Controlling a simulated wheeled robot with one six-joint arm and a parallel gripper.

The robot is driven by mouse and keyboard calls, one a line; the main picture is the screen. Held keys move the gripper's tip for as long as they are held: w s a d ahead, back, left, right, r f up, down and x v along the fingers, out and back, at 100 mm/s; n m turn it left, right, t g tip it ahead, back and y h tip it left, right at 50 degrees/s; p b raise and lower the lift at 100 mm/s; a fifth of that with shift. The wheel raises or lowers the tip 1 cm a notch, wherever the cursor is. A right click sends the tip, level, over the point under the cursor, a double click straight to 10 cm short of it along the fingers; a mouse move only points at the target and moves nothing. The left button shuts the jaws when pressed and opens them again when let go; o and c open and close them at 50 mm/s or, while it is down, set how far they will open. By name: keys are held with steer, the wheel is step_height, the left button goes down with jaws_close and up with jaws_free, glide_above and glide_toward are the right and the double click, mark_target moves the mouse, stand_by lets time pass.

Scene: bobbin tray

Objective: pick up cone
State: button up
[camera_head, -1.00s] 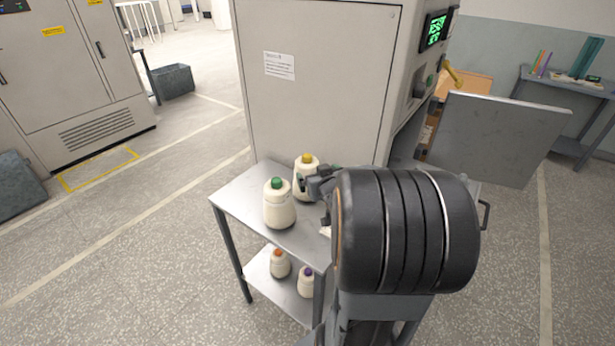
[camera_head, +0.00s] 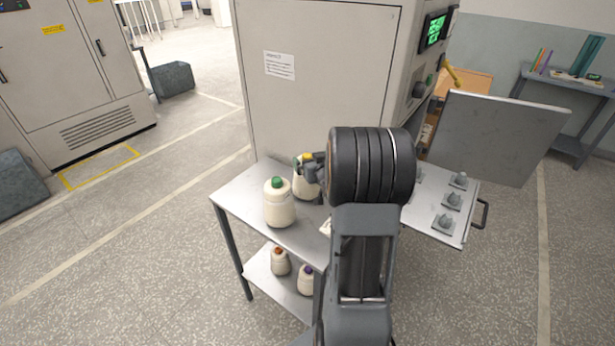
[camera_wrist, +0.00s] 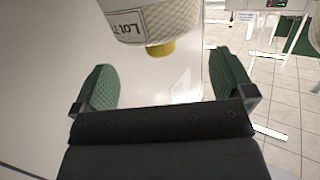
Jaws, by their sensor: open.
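A cream yarn cone with a yellow top (camera_head: 303,190) stands on the upper shelf of a metal cart, against the tall machine cabinet. In the wrist view its yellow tip (camera_wrist: 161,49) and labelled body (camera_wrist: 155,20) appear at the top, ahead of the gap between the fingers. My gripper (camera_wrist: 160,62) is open, with its two green pads apart and nothing between them. In the head view my gripper (camera_head: 307,172) is beside the yellow-topped cone and partly hides it. A green-topped cone (camera_head: 279,207) stands nearer on the same shelf.
The cart (camera_head: 234,200) has an orange-topped cone (camera_head: 280,262) and a purple-topped cone (camera_head: 307,283) on its lower shelf. A pulled-out tray with grey holders (camera_head: 425,222) lies right of my arm. The cabinet (camera_head: 320,110) stands behind.

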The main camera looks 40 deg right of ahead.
mark_target(307, 154)
steer(key=shift+p+x, duration=0.5)
steer(key=shift+x, duration=1.85)
steer(key=shift+s+a+f, duration=0.1)
steer(key=shift+a+f, duration=0.05)
steer(key=shift+s+f, duration=0.1)
steer(key=c, duration=1.7)
